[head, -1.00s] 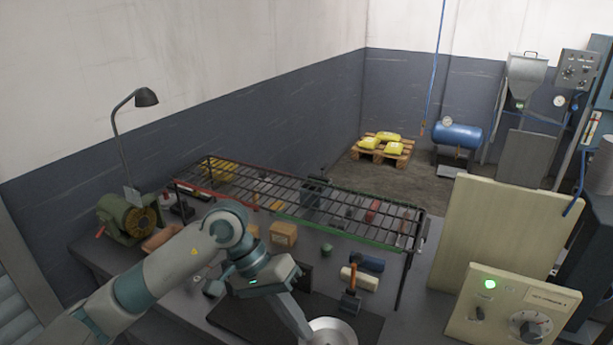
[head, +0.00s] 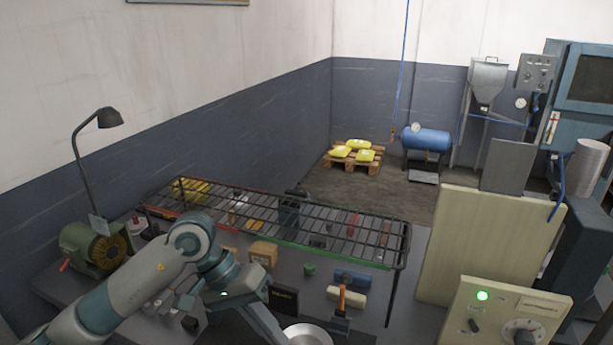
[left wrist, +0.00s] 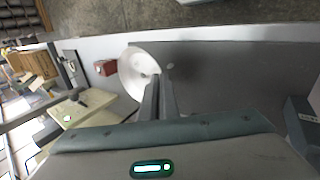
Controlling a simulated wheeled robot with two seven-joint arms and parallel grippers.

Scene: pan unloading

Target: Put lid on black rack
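A pale round lid (head: 306,336) shows at the bottom edge of the head view, partly cut off. My left gripper (head: 283,338) reaches down to its left side. In the left wrist view the lid (left wrist: 133,68) lies at the fingertips of my left gripper (left wrist: 158,82). The fingers are close together at its middle and appear shut on it; the exact grip point is small. A black wire rack (head: 325,215) stands on legs over the workbench, with red trim on its left part and green trim on its right. My right gripper is not in view.
A hammer (head: 342,297), a cardboard box (head: 263,253) and a green cup (head: 309,269) are on the bench around the rack. A green motor (head: 93,246) and a lamp (head: 108,118) stand left. A cream control box (head: 512,318) and panel (head: 487,245) stand right.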

